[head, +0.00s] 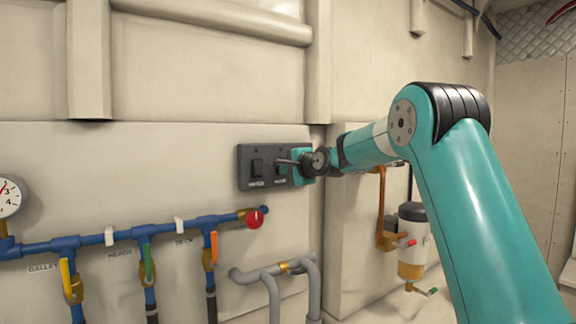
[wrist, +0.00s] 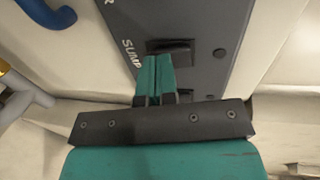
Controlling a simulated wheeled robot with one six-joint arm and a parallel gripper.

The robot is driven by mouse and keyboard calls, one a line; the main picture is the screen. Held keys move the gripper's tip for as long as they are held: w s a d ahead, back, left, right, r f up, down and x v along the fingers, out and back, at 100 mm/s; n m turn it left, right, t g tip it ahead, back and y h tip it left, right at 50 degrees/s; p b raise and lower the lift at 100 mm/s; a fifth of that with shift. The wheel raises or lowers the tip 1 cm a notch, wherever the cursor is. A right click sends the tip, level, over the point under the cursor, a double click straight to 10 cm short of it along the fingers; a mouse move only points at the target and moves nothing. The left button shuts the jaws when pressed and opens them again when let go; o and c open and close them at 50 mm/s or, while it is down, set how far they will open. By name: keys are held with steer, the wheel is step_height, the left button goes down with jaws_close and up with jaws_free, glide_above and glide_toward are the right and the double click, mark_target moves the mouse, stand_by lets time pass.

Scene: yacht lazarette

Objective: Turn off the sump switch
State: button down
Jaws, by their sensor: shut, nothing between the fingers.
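The dark grey switch panel (head: 247,151) is mounted on the cream wall in the middle of the head view. In the wrist view the panel (wrist: 222,20) fills the upper middle. The black sump switch (wrist: 172,45) sits beside the white "SUMP" lettering; in the head view my gripper partly covers this switch. My gripper (head: 280,161) is shut and empty at the panel's right part. In the wrist view its teal fingertips (wrist: 156,58) overlap the lower edge of the sump switch. Whether they touch it, and which way the rocker is tipped, I cannot tell.
A second rocker switch (head: 257,167) sits to the left on the same panel. Below run blue pipes (head: 112,236) with coloured valve handles and a red knob (head: 254,219). A gauge (head: 8,197) is at far left. A filter bowl (head: 412,245) hangs behind my arm.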

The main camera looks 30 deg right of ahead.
steer(key=shift+f, duration=0.1)
steer(key=s+f+t+b, duration=0.2)
steer(key=s+t+b, duration=0.1)
steer(key=s+b, duration=1)
steer(key=shift+s+d+b, duration=0.25)
steer(key=shift+s+b, duration=0.05)
steer(key=shift+b, duration=0.6)
steer(key=shift+f, duration=0.1)
